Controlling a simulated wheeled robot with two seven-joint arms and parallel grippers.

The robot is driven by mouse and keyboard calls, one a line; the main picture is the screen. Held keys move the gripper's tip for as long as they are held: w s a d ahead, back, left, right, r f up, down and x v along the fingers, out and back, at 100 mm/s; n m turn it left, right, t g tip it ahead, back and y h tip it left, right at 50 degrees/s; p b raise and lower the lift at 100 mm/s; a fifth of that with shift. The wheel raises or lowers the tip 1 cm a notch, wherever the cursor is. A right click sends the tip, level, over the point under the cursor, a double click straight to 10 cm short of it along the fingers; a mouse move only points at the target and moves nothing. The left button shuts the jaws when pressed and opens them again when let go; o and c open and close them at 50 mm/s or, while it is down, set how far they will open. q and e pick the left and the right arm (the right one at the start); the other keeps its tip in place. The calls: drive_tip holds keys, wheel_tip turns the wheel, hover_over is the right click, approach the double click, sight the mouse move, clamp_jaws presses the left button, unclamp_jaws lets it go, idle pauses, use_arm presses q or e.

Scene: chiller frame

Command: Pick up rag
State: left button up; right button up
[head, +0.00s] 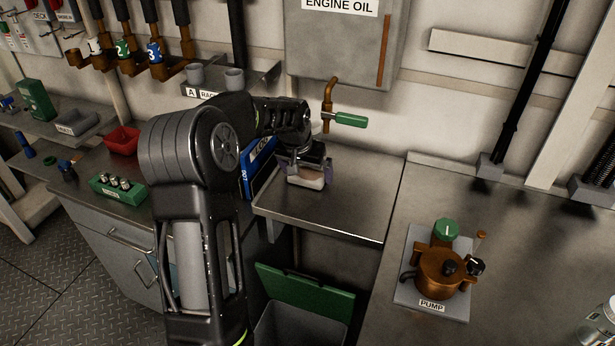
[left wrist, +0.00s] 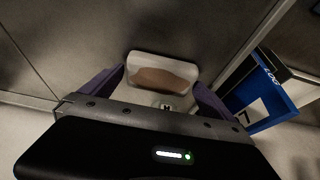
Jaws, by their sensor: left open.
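The rag (head: 308,179) looks like a small pale folded pad with a brown patch. It lies on the metal worktop, below my left gripper (head: 306,168). In the left wrist view the rag (left wrist: 160,72) sits between and slightly beyond the two purple fingertips (left wrist: 158,82). My left gripper is open and points down over it, with a finger on either side. I cannot tell whether the fingers touch the rag. Part of the rag is hidden behind the gripper. My right gripper is not in view.
A blue LOG binder (left wrist: 262,95) stands close beside the left gripper. An oil tap with a green handle (head: 350,120) hangs above the worktop (head: 345,218). A bin with a green lid (head: 305,290) is below. A pump (head: 440,270) stands on the right bench.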

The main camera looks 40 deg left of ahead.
use_arm(q)
drive_tip(key=shift+c, duration=0.2)
drive_tip(key=c, duration=1.2)
drive_tip(key=shift+c, duration=0.2)
drive_tip(key=shift+r, duration=0.1)
drive_tip(key=shift+s+r+b, duration=0.1)
drive_tip(key=shift+r+b, duration=0.3)
drive_tip(key=shift+r, duration=0.25)
drive_tip(key=s+d+b, duration=0.2)
drive_tip(key=s, duration=0.6)
drive_tip(key=s+d+b, duration=0.2)
drive_tip(key=s+d, duration=0.1)
drive_tip(key=s, duration=0.6)
drive_tip(key=shift+d+b, duration=0.25)
drive_tip(key=shift+b, duration=0.1)
